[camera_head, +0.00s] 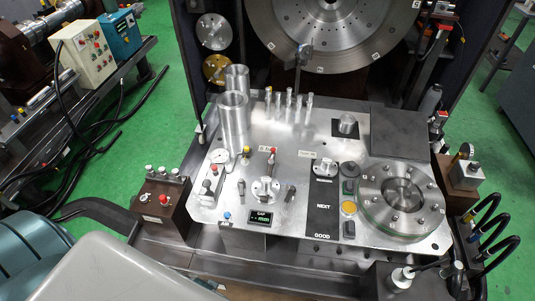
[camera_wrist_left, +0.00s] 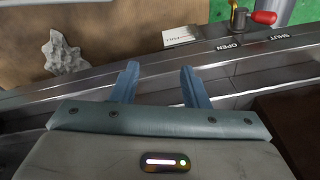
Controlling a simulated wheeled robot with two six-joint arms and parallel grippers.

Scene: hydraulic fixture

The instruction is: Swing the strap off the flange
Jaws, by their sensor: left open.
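A round bolted flange (camera_head: 372,205) lies flat at the right of the metal fixture plate. I cannot tell which flange carries the strap, and no strap stands out clearly. My left gripper (camera_wrist_left: 160,82) shows in the left wrist view with its two blue fingers apart and nothing between them. It is over a metal rail, away from the flanges. In the head view its fingers are not visible. My right gripper is not in view.
Tall metal cylinders (camera_head: 233,122) and several upright pins stand at the plate's back. Black hoses (camera_head: 497,225) curve at the right. The wrist view shows OPEN and SHUT labels, a red-ended handle (camera_wrist_left: 264,17) and a crumpled grey cloth (camera_wrist_left: 63,53) on a brown surface.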

